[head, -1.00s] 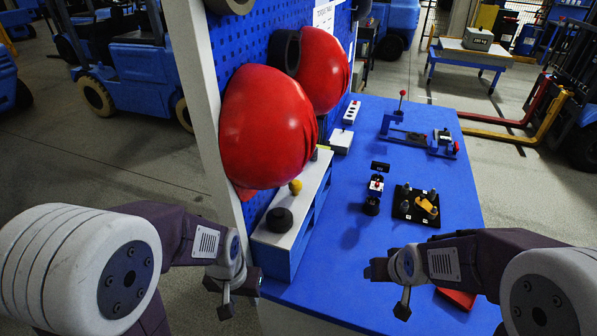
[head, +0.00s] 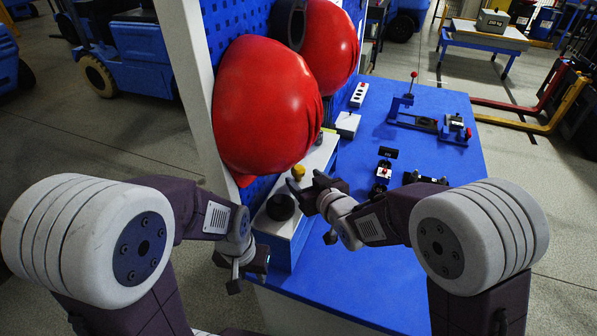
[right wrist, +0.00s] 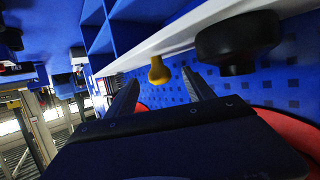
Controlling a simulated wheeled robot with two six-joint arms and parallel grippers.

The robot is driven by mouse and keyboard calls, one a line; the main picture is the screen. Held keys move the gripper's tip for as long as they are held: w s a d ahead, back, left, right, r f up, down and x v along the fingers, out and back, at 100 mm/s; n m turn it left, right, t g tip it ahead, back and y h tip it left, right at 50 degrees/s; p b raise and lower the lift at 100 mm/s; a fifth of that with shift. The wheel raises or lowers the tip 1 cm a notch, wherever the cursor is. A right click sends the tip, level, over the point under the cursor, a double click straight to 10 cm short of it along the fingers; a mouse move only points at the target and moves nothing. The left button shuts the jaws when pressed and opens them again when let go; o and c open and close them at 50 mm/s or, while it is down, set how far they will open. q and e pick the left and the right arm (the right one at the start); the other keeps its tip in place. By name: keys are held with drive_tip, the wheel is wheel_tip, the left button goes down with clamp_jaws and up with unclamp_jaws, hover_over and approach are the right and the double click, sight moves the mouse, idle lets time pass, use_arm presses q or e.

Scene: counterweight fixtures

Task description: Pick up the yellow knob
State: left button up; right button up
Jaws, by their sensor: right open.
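The yellow knob (head: 298,171) stands on the white-topped shelf beside the pegboard in the head view. In the right wrist view the knob (right wrist: 159,71) shows whole, seen between the two fingers and beyond their tips. My right gripper (head: 307,184) is open and empty, just to the near side of the knob; its fingers also show in the right wrist view (right wrist: 161,80). I cannot tell any contact with the knob. My left gripper (head: 241,264) hangs near the shelf's front end, away from the knob; its jaws are unclear.
A black knob (head: 281,207) stands on the same shelf, nearer than the yellow one; it looms large in the right wrist view (right wrist: 238,44). Red bulging covers (head: 265,105) overhang the shelf. Small fixtures (head: 383,172) stand on the blue table (head: 370,270).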

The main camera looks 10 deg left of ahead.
sight(301, 175)
drive_tip(key=x, duration=0.5)
drive_tip(key=shift+w+a+f+p, duration=0.1)
drive_tip(key=shift+w+a+p, duration=0.05)
drive_tip(key=shift+w+p, duration=0.25)
drive_tip(key=shift+s, duration=0.15)
drive_tip(key=c, duration=0.4)
clamp_jaws()
